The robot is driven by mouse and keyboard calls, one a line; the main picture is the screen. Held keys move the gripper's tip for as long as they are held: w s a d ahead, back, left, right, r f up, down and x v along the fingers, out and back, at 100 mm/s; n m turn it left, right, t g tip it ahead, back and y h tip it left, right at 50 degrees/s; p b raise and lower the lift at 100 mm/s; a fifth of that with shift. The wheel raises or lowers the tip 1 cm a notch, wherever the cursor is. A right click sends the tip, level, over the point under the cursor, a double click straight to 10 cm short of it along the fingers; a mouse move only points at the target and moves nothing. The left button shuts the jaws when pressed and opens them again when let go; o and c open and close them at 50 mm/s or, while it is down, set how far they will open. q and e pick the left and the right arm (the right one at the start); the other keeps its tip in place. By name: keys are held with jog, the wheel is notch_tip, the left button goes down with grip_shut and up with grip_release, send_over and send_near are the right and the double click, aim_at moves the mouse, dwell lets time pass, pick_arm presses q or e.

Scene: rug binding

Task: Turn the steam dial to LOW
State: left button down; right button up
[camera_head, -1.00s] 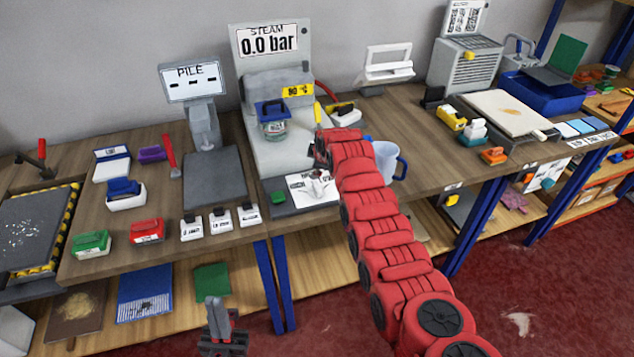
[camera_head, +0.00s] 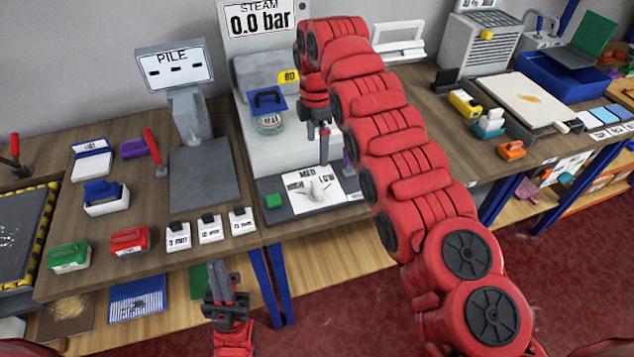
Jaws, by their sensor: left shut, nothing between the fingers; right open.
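The steam dial (camera_head: 318,189) is a pale knob on a white plate (camera_head: 299,204) at the front of the steam machine. The plate carries a MED label above the knob and a LOW label at its right. I cannot tell exactly where the knob points. My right gripper (camera_head: 319,150) hangs fingers down just above and behind the dial, open and apart from it. My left gripper (camera_head: 227,283) is shut and empty, low in front of the table's edge.
The steam display (camera_head: 262,18) reads 0.0 bar. A green button (camera_head: 273,201) sits left of the dial plate.

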jog(key=p, duration=0.1)
send_over(317, 187)
notch_tip(317, 187, down, 5)
jog(key=f, duration=0.1)
jog(key=f+p, duration=0.1)
jog(key=f, duration=0.1)
jog(key=f+p, duration=0.1)
jog(key=shift+s+f, duration=0.3)
jog(key=shift+f, duration=0.1)
jog(key=f, duration=0.5)
jog(key=shift+w+f, duration=0.25)
jog(key=shift+f, duration=0.15)
jog(key=c, duration=1.4)
